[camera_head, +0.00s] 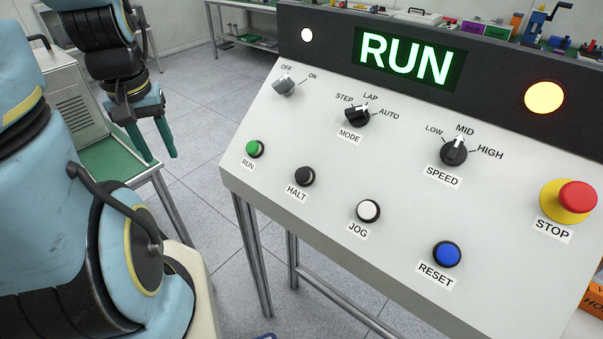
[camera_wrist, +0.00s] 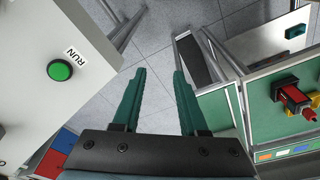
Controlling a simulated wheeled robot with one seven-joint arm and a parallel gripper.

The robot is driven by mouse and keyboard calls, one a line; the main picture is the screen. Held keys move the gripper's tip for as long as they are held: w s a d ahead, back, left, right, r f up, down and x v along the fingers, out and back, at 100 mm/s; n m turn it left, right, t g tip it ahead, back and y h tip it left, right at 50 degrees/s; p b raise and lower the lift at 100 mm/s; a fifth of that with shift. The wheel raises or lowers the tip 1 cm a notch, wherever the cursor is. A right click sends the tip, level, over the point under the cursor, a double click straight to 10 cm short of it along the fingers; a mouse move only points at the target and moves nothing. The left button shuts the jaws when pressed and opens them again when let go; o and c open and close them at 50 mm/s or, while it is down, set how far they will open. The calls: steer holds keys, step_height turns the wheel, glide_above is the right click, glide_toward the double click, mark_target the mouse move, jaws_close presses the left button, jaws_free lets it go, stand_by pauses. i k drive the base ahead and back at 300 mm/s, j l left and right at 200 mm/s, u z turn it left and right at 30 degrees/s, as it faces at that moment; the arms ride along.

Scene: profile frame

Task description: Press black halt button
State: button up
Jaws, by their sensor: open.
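The black halt button (camera_head: 304,176) sits on the sloping light grey control panel (camera_head: 330,145), above a HALT label, between the green run button (camera_head: 254,149) and the white jog button (camera_head: 368,211). The display (camera_head: 405,58) reads RUN in green. My gripper (camera_head: 156,158) hangs left of the panel, apart from it, with its green fingers pointing down. In the wrist view my gripper (camera_wrist: 158,75) is open and empty over the floor. The green run button (camera_wrist: 60,70) shows there at the left; the halt button does not.
The panel also carries a blue reset button (camera_head: 447,254), a red stop button (camera_head: 577,196) on yellow, and off, mode and speed knobs. An amber lamp (camera_head: 544,98) is lit. A green-topped bench (camera_head: 112,158) stands left, with open floor between it and the panel.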

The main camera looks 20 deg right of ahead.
mark_target(303, 175)
steer(key=k+l, duration=1.25)
steer(key=k+l+u, duration=0.15)
steer(key=u, duration=1.05)
steer(key=j, duration=0.1)
